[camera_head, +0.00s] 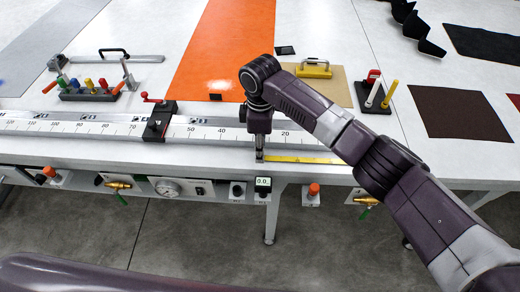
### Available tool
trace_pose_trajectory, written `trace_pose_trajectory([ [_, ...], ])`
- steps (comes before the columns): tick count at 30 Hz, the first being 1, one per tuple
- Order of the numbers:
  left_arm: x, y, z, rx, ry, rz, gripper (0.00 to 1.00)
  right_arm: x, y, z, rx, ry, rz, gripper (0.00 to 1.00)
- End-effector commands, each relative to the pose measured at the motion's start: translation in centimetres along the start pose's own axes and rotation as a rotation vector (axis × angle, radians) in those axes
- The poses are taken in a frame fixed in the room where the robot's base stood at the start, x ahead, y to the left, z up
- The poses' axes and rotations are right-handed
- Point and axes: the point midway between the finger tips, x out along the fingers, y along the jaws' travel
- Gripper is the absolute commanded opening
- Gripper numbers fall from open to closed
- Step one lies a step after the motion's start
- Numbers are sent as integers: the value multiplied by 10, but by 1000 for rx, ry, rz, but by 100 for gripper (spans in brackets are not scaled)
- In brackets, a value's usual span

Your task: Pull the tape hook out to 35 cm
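A yellow tape (305,160) lies along the front edge of the table, under the printed scale. It runs from beneath my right arm leftward to my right gripper. My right gripper (260,156) points down at the tape's left end, a little left of the 20 mark. Its narrow fingers look closed together around the tape hook, which they largely hide. The tape's right end is partly behind my arm. My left gripper is not in view.
A black stop with a red lever (159,121) sits on the scale rail (205,131), left of the gripper. A small display (263,184) hangs below the edge.

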Motion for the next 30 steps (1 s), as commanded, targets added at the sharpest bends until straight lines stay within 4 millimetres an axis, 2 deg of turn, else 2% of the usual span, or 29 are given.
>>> trace_pose_trajectory([
  [9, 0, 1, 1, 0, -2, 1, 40, -68, 1, -1, -2, 4, 5, 33],
  [15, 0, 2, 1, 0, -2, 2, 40, -98, 1, -1, -2, 3, 4, 33],
  [21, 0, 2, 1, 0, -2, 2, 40, -107, 0, -1, -2, 2, 2, 33],
  [30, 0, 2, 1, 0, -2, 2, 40, -107, 0, -1, -2, 2, 2, 33],
])
